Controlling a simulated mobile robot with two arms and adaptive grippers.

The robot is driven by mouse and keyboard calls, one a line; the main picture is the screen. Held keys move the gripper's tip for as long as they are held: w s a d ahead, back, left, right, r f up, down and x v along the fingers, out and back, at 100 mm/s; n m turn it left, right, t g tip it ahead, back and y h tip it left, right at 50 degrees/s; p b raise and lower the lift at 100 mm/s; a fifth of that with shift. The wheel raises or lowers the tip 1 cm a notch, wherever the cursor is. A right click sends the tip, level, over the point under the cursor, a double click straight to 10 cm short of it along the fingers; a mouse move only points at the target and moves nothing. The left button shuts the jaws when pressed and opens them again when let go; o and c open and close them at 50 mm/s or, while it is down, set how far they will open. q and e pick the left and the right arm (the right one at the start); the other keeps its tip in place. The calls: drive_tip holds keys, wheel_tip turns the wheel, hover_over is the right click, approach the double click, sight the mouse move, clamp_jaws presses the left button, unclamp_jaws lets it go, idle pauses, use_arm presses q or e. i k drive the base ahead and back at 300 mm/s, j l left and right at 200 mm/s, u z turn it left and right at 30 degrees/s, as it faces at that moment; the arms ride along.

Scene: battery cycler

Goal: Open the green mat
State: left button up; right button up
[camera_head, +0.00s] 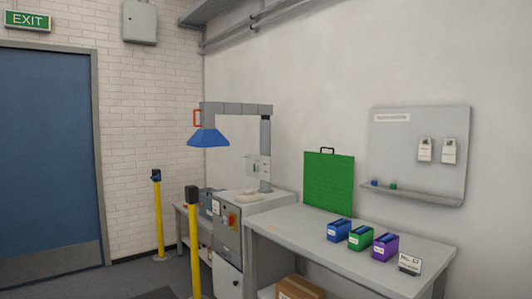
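The green mat (328,184) is a flat green panel with a dark handle on its top edge. It stands upright at the back left of the grey table (300,229), close to the wall. It looks folded or shut, but I cannot tell for sure. Neither of my grippers shows in the head view.
Blue (339,231), green (361,238) and purple (385,247) boxes stand on the table, with a small sign (410,264) to their right. A grey cabinet (227,235) adjoins the table's left. Yellow posts (194,245) stand before it. The table's front left is clear.

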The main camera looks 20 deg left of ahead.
sight(328, 178)
drive_tip(key=u, duration=0.15)
drive_tip(key=i+j+z, duration=0.1)
drive_tip(key=i+j, duration=0.35)
drive_tip(key=j, duration=0.3)
drive_tip(key=i+j+z, duration=0.15)
drive_tip(key=i+j, duration=0.1)
drive_tip(key=j, duration=0.1)
